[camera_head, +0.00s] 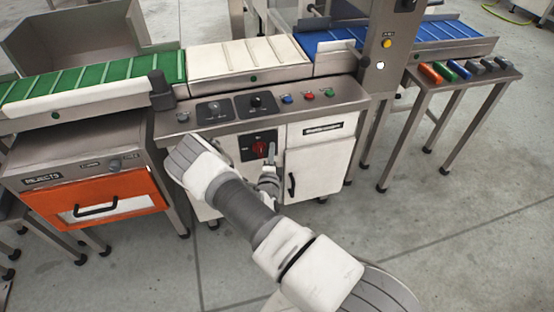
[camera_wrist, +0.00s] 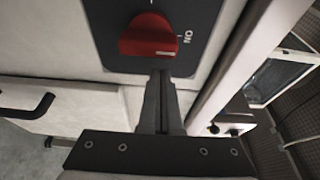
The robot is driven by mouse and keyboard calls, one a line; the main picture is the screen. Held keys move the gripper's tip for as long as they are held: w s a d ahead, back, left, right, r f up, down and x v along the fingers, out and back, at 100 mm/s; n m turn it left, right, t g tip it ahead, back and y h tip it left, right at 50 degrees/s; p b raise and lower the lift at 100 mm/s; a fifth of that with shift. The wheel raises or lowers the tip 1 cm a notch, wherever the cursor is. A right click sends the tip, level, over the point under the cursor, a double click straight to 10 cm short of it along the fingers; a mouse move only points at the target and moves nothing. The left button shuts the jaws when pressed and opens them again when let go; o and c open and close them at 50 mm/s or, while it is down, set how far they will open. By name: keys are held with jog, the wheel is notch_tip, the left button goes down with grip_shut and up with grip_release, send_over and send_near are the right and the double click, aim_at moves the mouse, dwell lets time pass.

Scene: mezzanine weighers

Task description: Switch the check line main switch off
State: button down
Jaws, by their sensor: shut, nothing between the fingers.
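The main switch is a red rotary knob (camera_head: 259,149) on a black plate (camera_head: 247,143) on the white front of the check line cabinet. In the wrist view the red knob (camera_wrist: 150,36) is near the top, with an "ON" mark on the plate (camera_wrist: 196,22) to its right. The knob's longer side lies across that picture, roughly towards "ON". My gripper (camera_wrist: 161,76) is shut and empty, its fingertips just below the knob in the picture. I cannot tell whether they touch it. In the head view my gripper (camera_head: 272,152) is partly hidden by my arm.
A cabinet door with a black handle (camera_head: 292,184) is right of the switch. Small coloured buttons (camera_head: 309,97) and two black dial panels (camera_head: 257,104) sit on the ledge above. An orange rejects drawer (camera_head: 97,200) stands left. The floor in front is clear.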

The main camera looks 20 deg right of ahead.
jog(key=shift+a, duration=0.95)
